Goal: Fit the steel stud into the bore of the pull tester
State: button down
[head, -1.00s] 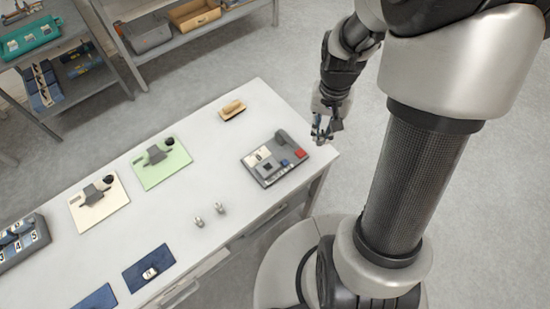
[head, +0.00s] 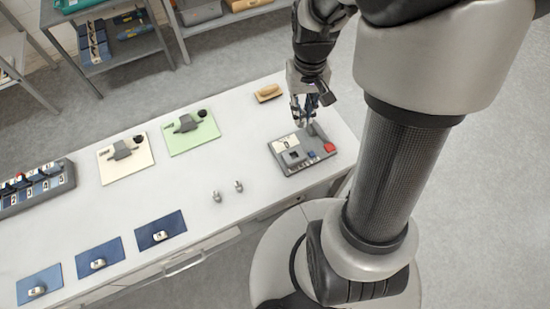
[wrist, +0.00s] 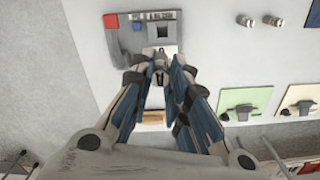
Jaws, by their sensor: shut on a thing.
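The pull tester (head: 280,168) is a grey plate at the right end of the white table. It carries a raised block (head: 293,158) with a dark square opening, a blue button and a red button. In the wrist view the tester (wrist: 115,42) lies just past my fingertips. My gripper (head: 305,112) is above the tester's back side. In the wrist view my gripper (wrist: 158,66) is shut on a small grey metal piece (wrist: 159,58), probably a steel stud, mostly hidden between the fingers. Two other steel studs (head: 216,197) (head: 238,186) stand on the table, left of the tester.
A wooden-backed brush (head: 268,93) lies behind the tester. A green mat (head: 205,137) and a cream mat (head: 110,173) bear grey fixtures. Blue mats (head: 172,222) lie along the front, a numbered rack (head: 40,187) at left. Shelves stand behind. The table's middle is clear.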

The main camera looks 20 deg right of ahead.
jog(key=shift+w+a+f, duration=0.15)
jog(key=shift+a+f, duration=0.1)
notch_tip(320, 180, down, 19)
jog(key=b, duration=0.6)
jog(key=shift+f, duration=0.2)
jog(key=shift+f+b, duration=0.25)
jog(key=shift+b, duration=0.15)
jog(key=c, duration=1.5)
grip_release()
jog(key=shift+r, duration=0.1)
jog(key=shift+c, duration=0.2)
